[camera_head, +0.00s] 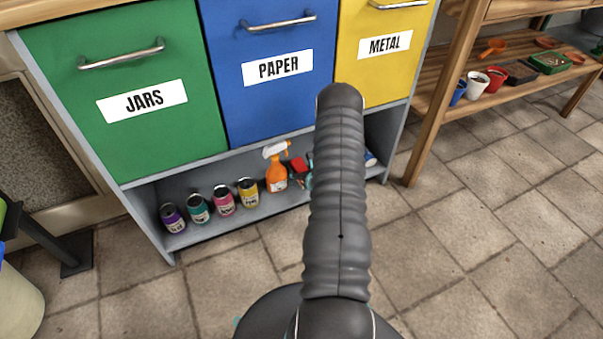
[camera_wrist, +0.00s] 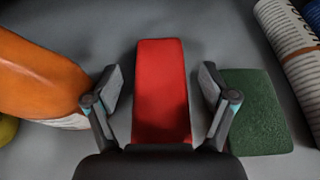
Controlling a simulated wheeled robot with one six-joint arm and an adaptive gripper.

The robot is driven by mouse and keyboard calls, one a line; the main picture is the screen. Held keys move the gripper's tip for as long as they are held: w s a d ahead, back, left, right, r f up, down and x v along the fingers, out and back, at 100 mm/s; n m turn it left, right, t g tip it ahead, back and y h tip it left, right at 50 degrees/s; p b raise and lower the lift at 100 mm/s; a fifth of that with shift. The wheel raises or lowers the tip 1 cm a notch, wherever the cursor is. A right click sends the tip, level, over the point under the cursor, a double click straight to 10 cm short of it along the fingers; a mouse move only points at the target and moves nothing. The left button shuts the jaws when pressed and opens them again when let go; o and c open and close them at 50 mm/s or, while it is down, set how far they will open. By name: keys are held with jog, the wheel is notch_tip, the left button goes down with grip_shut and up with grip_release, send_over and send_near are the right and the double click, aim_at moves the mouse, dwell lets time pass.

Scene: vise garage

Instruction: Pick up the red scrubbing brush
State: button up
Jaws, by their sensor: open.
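The red scrubbing brush (camera_wrist: 163,75) shows in the wrist view as a long red block, standing between the two fingers of my gripper (camera_wrist: 160,88). The fingers are open, one on each side, with a visible gap to the brush on both sides. The near end of the brush is hidden by the gripper body. In the head view a small red part (camera_head: 298,164), likely the brush, shows on the low shelf beside my arm. My arm hides most of that spot and most of the gripper there.
A green pad (camera_wrist: 255,112) and printed rolls or cans (camera_wrist: 288,30) are on the right. The low shelf (camera_head: 215,178) sits under labelled bins, with several paint cans (camera_head: 223,201) at left.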

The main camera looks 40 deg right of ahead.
jog(key=c, duration=1.3)
